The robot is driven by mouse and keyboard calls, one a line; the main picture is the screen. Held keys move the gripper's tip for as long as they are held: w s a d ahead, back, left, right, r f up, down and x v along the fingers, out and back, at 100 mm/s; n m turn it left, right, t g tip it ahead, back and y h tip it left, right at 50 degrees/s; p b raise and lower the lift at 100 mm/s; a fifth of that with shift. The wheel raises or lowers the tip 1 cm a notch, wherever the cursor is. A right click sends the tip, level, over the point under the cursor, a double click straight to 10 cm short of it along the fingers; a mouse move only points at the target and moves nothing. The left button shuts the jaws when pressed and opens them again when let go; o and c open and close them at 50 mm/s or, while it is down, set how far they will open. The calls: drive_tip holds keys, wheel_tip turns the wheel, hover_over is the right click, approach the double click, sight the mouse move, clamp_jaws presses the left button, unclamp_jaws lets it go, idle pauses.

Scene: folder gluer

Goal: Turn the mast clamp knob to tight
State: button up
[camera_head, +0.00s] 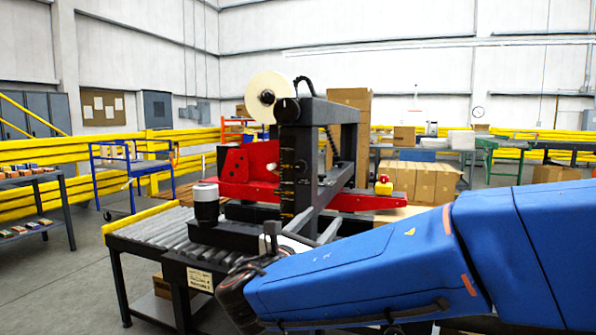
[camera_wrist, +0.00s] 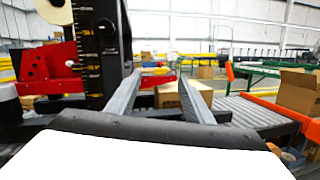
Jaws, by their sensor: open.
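The dark mast (camera_head: 286,205) of the machine stands upright left of my arm, with pale scale marks on its face; it also shows at the left of the wrist view (camera_wrist: 95,75). A dark round knob (camera_wrist: 105,28), which looks like the mast clamp knob, sits on the mast face. In the head view the knob (camera_head: 301,166) is small and dark, and I cannot read its setting. My gripper (camera_wrist: 160,78) is open, with two grey fingers apart and nothing held between them. It is right of the mast and lower than the knob, not touching it. In the head view my gripper (camera_head: 314,228) is low in front of the machine.
A red arm (camera_head: 245,165) and a pale tape roll (camera_head: 268,97) are beside the mast. In the wrist view a carton (camera_wrist: 180,98) stands beyond the fingers, and another carton (camera_wrist: 297,93) at right.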

sight(299, 167)
drive_tip(key=s+a+r+n+t+y, duration=0.1)
drive_tip(key=a+r+n+t+y, duration=0.2)
drive_tip(key=a, duration=0.8)
drive_tip(key=shift+n+t+h, duration=0.3)
drive_tip(key=shift+n, duration=0.1)
drive_tip(key=x, duration=1.7)
drive_tip(key=shift+s+d+r, duration=0.15)
drive_tip(key=shift+d, duration=0.15)
drive_tip(key=shift+c, duration=0.2)
drive_tip(key=c, duration=1)
